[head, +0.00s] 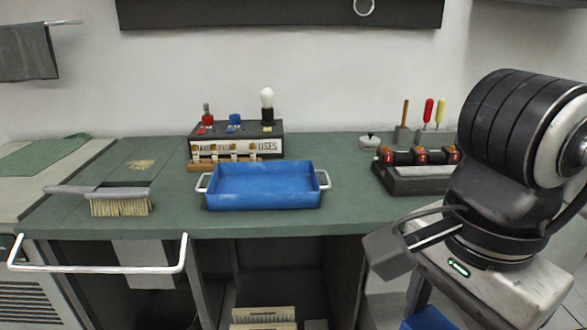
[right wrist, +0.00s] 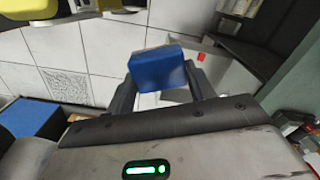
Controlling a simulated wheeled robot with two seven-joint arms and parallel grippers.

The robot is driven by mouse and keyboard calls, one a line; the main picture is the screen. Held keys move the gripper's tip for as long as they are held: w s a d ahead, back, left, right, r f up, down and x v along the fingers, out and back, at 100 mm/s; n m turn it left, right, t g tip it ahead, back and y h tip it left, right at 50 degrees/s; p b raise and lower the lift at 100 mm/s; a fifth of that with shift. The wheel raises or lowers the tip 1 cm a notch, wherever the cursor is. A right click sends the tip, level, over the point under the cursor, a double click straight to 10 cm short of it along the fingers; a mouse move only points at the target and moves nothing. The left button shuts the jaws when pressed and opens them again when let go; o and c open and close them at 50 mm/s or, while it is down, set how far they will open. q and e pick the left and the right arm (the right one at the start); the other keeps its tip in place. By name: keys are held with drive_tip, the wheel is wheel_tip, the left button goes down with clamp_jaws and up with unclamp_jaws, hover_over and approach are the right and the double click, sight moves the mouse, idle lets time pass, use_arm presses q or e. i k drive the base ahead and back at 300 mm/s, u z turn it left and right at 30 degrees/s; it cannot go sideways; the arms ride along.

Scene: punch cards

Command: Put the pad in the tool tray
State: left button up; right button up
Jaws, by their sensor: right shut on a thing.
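The pad (right wrist: 158,70) is a blue block in the right wrist view, gripped between the two dark fingers of my right gripper (right wrist: 162,88). In the head view my right gripper (head: 400,246) is in front of the counter's front edge, to the right of and nearer than the tray. A dark grey block shape shows at its fingertips there; I cannot tell whether it is the pad's other face or a finger. The tool tray (head: 265,202) is blue with light side handles and stands empty on the green counter. My left gripper is not in view.
A brush (head: 118,200) lies left of the tray. A fuse box (head: 237,140) with a bulb stands behind it. A dark rack with red parts (head: 420,170) is to the right. A metal rail (head: 100,268) sticks out at the front left. Counter space is free beside the tray.

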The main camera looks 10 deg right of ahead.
sight(236, 192)
drive_tip(key=u, duration=0.25)
drive_tip(key=i, duration=1.3)
drive_tip(key=u, duration=0.45)
